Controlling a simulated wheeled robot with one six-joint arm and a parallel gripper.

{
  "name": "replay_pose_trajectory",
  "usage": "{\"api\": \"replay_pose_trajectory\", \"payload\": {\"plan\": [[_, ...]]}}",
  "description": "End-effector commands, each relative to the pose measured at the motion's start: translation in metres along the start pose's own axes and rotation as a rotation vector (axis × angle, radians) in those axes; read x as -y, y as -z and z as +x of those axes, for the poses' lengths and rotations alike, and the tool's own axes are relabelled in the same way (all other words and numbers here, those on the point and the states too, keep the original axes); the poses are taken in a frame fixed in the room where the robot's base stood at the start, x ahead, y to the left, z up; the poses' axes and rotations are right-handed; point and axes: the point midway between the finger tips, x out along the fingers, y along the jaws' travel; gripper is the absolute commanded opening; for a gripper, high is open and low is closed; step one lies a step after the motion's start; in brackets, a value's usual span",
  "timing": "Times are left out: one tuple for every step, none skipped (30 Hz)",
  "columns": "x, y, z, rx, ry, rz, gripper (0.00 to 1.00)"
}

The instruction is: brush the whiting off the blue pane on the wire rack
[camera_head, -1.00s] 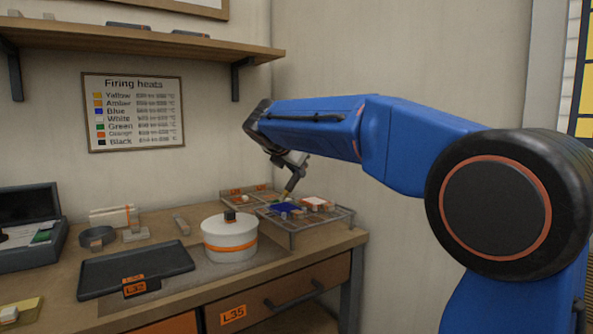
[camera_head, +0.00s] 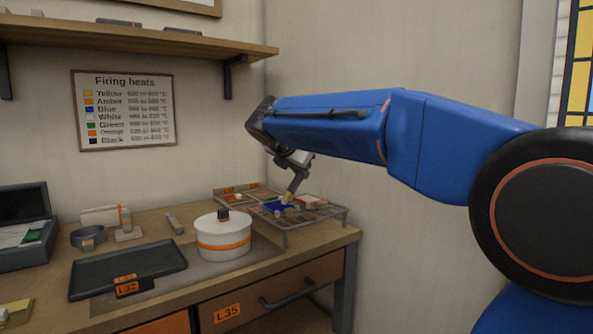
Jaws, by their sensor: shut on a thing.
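The wire rack (camera_head: 333,211) stands at the right end of the bench. The blue pane (camera_head: 272,206) lies on it, with a pale patch near its right side. My gripper (camera_head: 291,191) is over the rack and is shut on a small tool with a pale yellowish tip, which looks like a brush (camera_head: 286,198). The tip is at the blue pane and seems to touch it, though contact is too small to tell for sure. How much whiting lies on the pane is also too small to tell.
Other pale and orange pieces (camera_head: 310,201) sit on the rack to the right of the pane. A white lidded pot (camera_head: 223,240) stands left of the rack, close by. A dark tray (camera_head: 127,268) lies farther left. The shelf (camera_head: 140,40) is above.

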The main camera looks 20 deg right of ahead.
Motion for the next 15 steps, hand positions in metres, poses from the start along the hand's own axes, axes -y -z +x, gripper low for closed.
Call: {"api": "replay_pose_trajectory", "payload": {"plan": [[0.0034,0.0002,-0.0015,0.0,0.001,0.0,0.0],[0.0051,0.0003,-0.0022,-0.001,0.001,-0.001,0.0],[0.0073,0.0003,-0.0033,-0.001,0.001,-0.001,0.0],[0.0088,0.0003,-0.004,-0.001,0.001,-0.001,0.0],[0.01,0.0002,-0.0048,-0.001,0.001,-0.001,0.0],[0.0112,0.0001,-0.0055,-0.001,0.001,-0.001,0.0],[0.0118,0.0,-0.0059,-0.001,0.001,-0.001,0.0],[0.012,-0.0001,-0.0061,-0.001,0.001,-0.001,0.0],[0.0118,-0.0001,-0.006,-0.001,0.001,-0.001,0.0],[0.0113,-0.0001,-0.0057,-0.001,0.001,-0.001,0.0],[0.0105,-0.0001,-0.0053,-0.001,0.001,-0.001,0.0],[0.0092,0.0,-0.0046,-0.001,0.001,-0.001,0.0],[0.0079,0.0001,-0.0039,-0.001,0.001,-0.001,0.0],[0.0065,0.0001,-0.0032,-0.001,0.001,-0.001,0.0],[0.0044,0.0,-0.0022,-0.001,0.001,-0.001,0.0]]}}
